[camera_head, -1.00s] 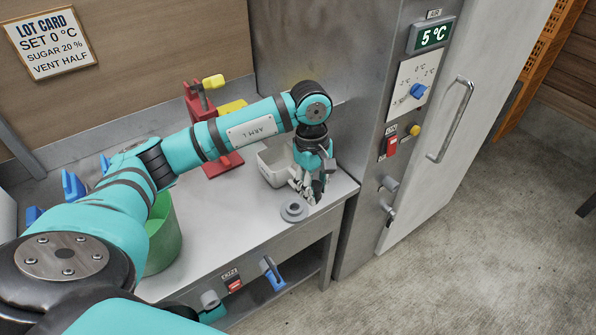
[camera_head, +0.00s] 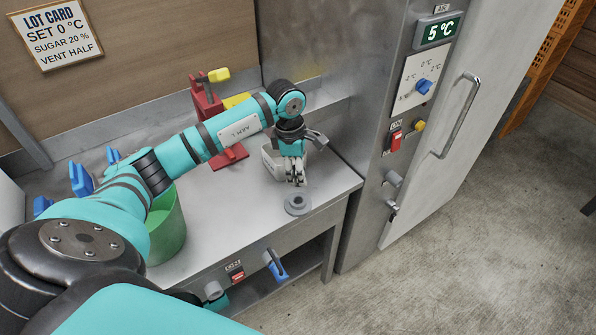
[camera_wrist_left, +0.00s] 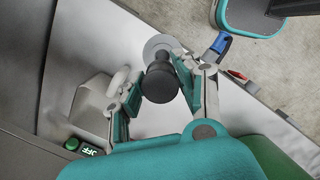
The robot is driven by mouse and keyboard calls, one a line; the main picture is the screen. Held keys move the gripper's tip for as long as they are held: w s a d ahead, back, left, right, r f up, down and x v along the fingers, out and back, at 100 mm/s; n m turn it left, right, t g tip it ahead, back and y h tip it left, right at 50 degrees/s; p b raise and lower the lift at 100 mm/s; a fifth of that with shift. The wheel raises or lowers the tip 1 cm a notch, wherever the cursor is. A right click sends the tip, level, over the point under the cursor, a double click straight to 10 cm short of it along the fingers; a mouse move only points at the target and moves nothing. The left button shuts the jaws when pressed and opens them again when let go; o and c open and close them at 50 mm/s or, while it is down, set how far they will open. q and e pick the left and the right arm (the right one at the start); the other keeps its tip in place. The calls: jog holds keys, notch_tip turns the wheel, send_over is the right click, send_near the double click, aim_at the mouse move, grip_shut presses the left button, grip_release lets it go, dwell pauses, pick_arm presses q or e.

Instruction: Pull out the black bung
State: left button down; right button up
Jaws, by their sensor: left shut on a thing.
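My left gripper (camera_head: 296,180) reaches down over the steel bench, just behind a grey round collar (camera_head: 297,205) on the bench top. In the left wrist view, the black bung (camera_wrist_left: 160,82), dark with a rounded end, sits between the two fingers of the left gripper (camera_wrist_left: 157,92), which is shut on it. The pale collar (camera_wrist_left: 158,46) shows partly behind the bung. I cannot tell whether the bung and collar touch. In the head view the fingers hide the bung. My right gripper is not in view.
A pale tub (camera_head: 270,160) stands close behind the left gripper. A red stand with a yellow handle (camera_head: 219,75) is farther back, and a green bucket (camera_head: 166,235) is at left. The steel cabinet (camera_head: 345,160) borders the bench on the right.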

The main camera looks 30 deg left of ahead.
aim_at(298, 186)
pick_arm(q)
notch_tip(298, 186, down, 2)
jog(key=shift+b, duration=0.6)
jog(key=shift+f+b, duration=0.75)
jog(key=shift+f, duration=0.1)
jog(key=shift+f+b, duration=0.75)
jog(key=shift+f, duration=0.2)
jog(key=shift+b, duration=0.3)
jog(key=shift+f, duration=0.1)
jog(key=shift+f+b, duration=1.5)
jog(key=shift+b, duration=0.05)
